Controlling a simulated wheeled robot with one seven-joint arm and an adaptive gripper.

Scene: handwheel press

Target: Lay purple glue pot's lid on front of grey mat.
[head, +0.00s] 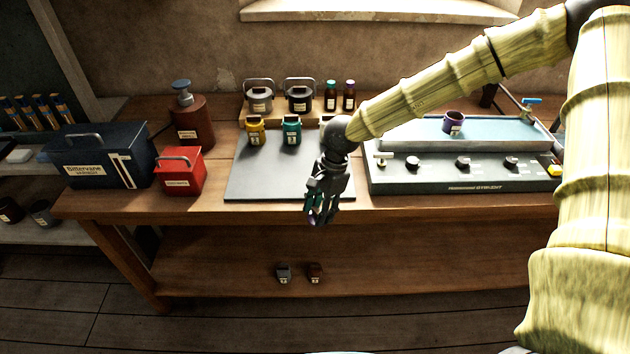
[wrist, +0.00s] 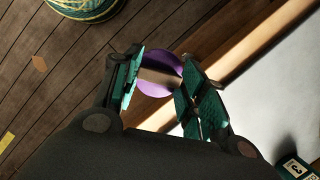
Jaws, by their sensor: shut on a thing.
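My gripper (head: 318,213) hangs at the front edge of the grey mat (head: 262,182), near its right corner. It is shut on the purple lid (wrist: 160,76), a round disc with a pale brown band across it, held between the teal finger pads. In the wrist view the lid appears over the table edge and floor, beside the mat (wrist: 262,95). In the head view the fingers mostly hide the lid. The purple glue pot (head: 453,124) stands upright, its top dark and seemingly open, on the pale blue top of the grey machine at the right.
Yellow (head: 255,136) and teal (head: 291,136) pots stand at the mat's back; a pale pot is partly behind my arm. A red box (head: 180,172) stands left of the mat, and the control panel (head: 465,178) lies right. The mat's front and middle are clear.

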